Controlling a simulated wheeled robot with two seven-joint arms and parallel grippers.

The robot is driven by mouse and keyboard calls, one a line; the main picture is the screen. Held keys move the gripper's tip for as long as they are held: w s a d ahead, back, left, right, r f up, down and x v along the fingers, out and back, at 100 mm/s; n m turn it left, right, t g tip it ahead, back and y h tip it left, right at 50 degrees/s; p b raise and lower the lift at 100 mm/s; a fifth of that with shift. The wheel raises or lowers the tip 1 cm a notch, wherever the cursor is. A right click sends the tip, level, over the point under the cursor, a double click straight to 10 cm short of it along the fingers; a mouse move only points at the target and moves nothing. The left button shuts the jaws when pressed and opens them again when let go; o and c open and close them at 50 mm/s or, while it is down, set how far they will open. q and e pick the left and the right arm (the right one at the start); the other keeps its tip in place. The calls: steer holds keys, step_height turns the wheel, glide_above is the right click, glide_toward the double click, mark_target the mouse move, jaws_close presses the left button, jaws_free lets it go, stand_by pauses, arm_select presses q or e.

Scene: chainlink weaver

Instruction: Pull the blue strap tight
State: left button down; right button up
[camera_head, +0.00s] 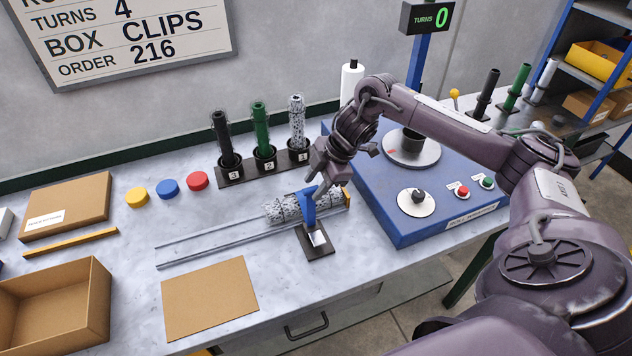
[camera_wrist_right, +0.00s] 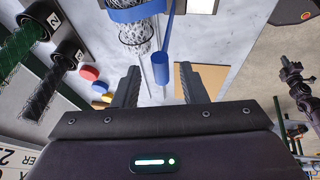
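The blue strap (camera_head: 308,209) loops around the black-and-white mesh roll (camera_head: 283,209) near its right end, with one tail hanging down. In the right wrist view the blue loop (camera_wrist_right: 137,12) is at the top, and the tail's thick blue end (camera_wrist_right: 160,69) shows between the fingertips. My right gripper (camera_wrist_right: 157,75) is open there, and neither finger touches the tail. In the head view my right gripper (camera_head: 319,180) is just above the strap, partly hiding it. My left gripper is not in the head view; an arm at the right wrist view's right edge looks like mine, its fingers too small to read.
The roll lies on metal rails (camera_head: 200,245) by a small black plate (camera_head: 319,243). A blue machine (camera_head: 400,228) stands right, and numbered upright rolls (camera_head: 264,130) stand behind. A cardboard sheet (camera_head: 210,298) and open box (camera_head: 50,300) lie front left.

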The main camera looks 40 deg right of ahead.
steer(key=shift+s+d+r+b, duration=0.15)
steer(key=shift+d+r+b, duration=0.1)
steer(key=shift+r+b, duration=0.15)
steer(key=b+v, duration=0.1)
steer(key=v, duration=0.6)
